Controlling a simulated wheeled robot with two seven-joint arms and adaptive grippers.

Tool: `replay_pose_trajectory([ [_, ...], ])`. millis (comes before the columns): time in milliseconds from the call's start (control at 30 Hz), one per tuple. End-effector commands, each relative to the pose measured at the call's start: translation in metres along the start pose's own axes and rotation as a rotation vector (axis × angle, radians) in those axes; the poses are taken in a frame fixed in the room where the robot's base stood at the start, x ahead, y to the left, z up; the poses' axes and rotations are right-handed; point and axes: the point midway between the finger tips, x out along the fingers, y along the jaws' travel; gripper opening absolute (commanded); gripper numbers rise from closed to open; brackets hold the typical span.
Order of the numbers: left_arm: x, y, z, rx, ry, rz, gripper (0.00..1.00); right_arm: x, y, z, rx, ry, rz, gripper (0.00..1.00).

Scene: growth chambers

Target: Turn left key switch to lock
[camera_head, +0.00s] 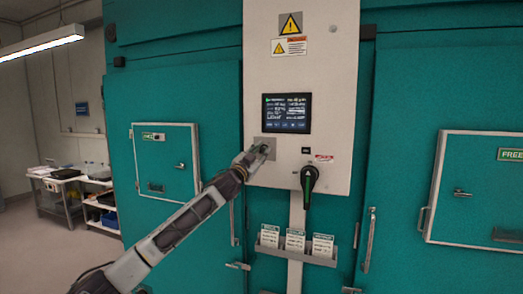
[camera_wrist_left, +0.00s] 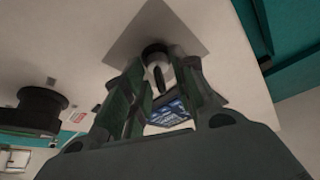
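The left key switch (camera_wrist_left: 156,55) is a round, pale-and-dark fitting on a grey square plate (camera_head: 268,142) on the white control panel (camera_head: 335,80). A dark key shape (camera_wrist_left: 157,78) shows at its middle. My left gripper (camera_head: 262,152) reaches up from the lower left to this plate and hides most of the switch in the head view. In the left wrist view, the fingers of my left gripper (camera_wrist_left: 159,70) stand on either side of the key, with gaps visible between; firm contact cannot be made out. My right gripper is not in view.
A screen (camera_head: 286,113) sits above the switch plate. A black rotary handle with a green mark (camera_head: 308,182) juts out at the lower right. A card holder (camera_head: 295,256) hangs below. Teal chamber doors with handles (camera_head: 369,240) flank the panel.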

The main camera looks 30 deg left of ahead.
Motion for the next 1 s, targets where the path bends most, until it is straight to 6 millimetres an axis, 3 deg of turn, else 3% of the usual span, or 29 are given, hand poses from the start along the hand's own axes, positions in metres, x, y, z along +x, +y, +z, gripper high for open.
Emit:
replay_pose_trajectory([
  [533,0.0079,0.0004,0.0001,0.001,0.000,0.000,0.28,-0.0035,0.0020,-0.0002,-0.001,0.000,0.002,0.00],
  [733,0.0078,0.0004,0.0001,0.001,0.000,0.000,0.02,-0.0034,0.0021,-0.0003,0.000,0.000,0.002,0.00],
  [1000,0.0076,0.0008,0.0002,-0.005,0.000,-0.002,0.00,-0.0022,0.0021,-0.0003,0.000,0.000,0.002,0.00],
])
